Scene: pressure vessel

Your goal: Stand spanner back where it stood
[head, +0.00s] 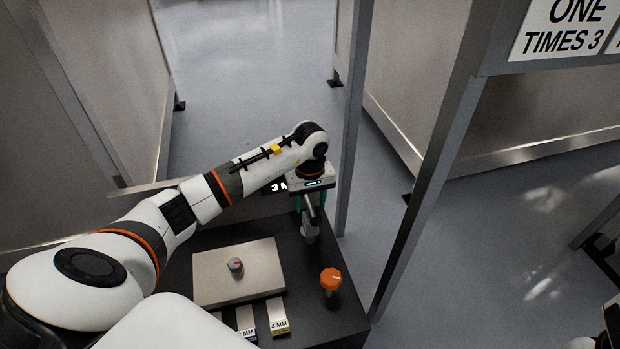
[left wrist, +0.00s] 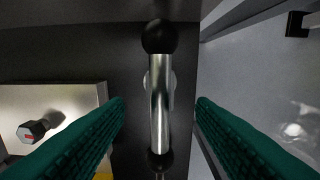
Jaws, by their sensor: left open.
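A metal bar with black ball ends (left wrist: 160,100), which I take to be the spanner's cross handle, shows in the left wrist view above the dark bench top. In the head view a grey metal part (head: 310,229) stands under my left gripper (head: 309,208), partly hidden by it. My left gripper is open, its teal fingers one on each side of the bar, with visible gaps on both sides in the wrist view (left wrist: 160,108). Whether the bar is touching anything below is hidden. My right gripper is not clearly seen.
The dark bench (head: 345,315) carries a pale plate (head: 210,280) with a grey knob (head: 236,265), an orange knob (head: 330,279) and label strips, one reading 4 MM (head: 279,317). A metal post (head: 352,120) rises close behind my gripper. Another post (head: 430,190) stands right.

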